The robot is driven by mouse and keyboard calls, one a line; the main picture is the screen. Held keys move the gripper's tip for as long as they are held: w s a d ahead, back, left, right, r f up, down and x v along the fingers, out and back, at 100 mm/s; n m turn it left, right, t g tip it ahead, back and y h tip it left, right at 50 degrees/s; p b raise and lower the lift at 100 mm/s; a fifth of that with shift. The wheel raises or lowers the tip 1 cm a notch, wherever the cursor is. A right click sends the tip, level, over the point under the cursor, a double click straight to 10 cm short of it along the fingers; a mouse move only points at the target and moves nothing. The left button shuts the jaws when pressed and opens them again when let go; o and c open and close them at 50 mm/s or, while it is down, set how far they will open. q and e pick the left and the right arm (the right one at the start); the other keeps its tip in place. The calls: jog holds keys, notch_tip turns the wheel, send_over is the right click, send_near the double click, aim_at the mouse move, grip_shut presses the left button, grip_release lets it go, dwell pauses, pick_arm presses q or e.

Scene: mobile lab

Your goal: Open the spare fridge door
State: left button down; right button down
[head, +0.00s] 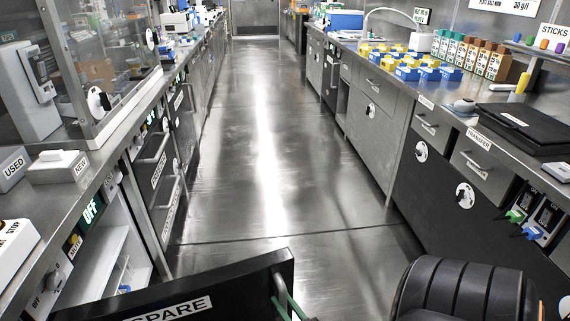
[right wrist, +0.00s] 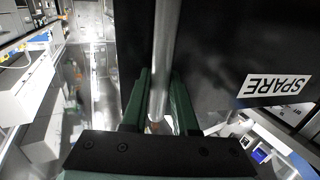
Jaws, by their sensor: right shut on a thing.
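The spare fridge door (head: 225,285) is a black panel with a white SPARE label. It stands swung out into the aisle at the bottom of the head view, and the white fridge interior (head: 112,262) shows to its left. The door also fills the upper right of the right wrist view (right wrist: 215,60). My right gripper (right wrist: 160,95) has its green fingers shut on the metal door handle (right wrist: 166,40), one on each side of the bar. In the head view only a bit of this green gripper (head: 291,300) shows at the bottom edge. My left gripper is not in view.
The metal floor (head: 260,150) ahead is clear. Dark drawers (head: 160,165) line the left bench, and a right bench (head: 375,100) bounds the aisle.

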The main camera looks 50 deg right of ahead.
jog(key=shift+a, duration=0.15)
jog(key=c, duration=0.7)
grip_release()
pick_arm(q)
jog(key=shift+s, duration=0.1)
